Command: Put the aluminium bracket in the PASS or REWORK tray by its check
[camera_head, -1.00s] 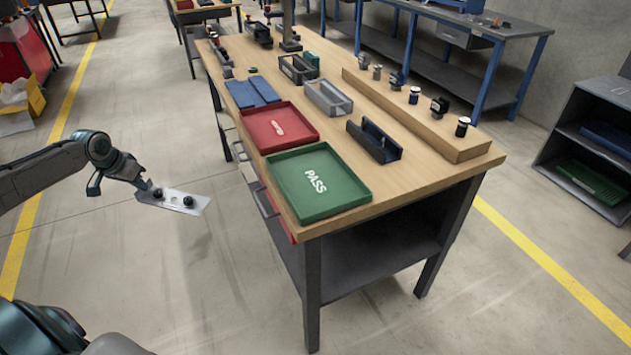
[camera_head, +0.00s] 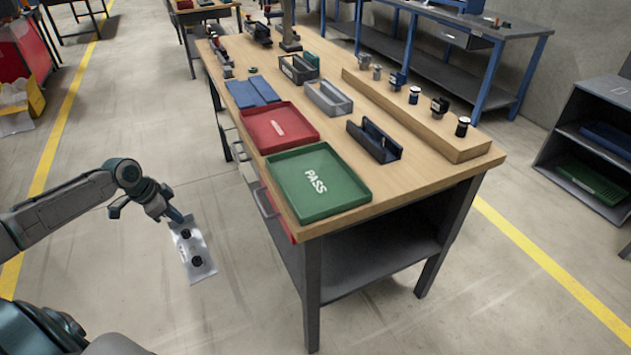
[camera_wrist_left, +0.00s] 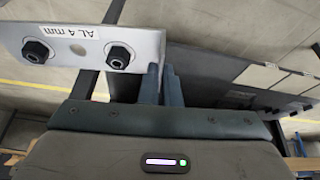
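The aluminium bracket (camera_head: 201,258) is a flat silvery plate with two black bolts. My left gripper (camera_head: 177,218) is shut on one end of it and holds it in the air over the floor, left of the bench. In the left wrist view, the bracket (camera_wrist_left: 142,42) carries a label reading "AL 4 mm", between the two bolts; the gripper fingers (camera_wrist_left: 160,84) are at its end. The green PASS tray (camera_head: 345,203) lies empty at the bench's near corner. A red tray (camera_head: 258,137) lies behind it; its label is too small to read. My right gripper is out of view.
The wooden bench (camera_head: 420,185) has blue blocks (camera_head: 252,92), a grey bin (camera_head: 328,98) and a dark channel-shaped holder (camera_head: 374,140) on it. A raised ledge (camera_head: 455,148) with several small fittings runs along its right side.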

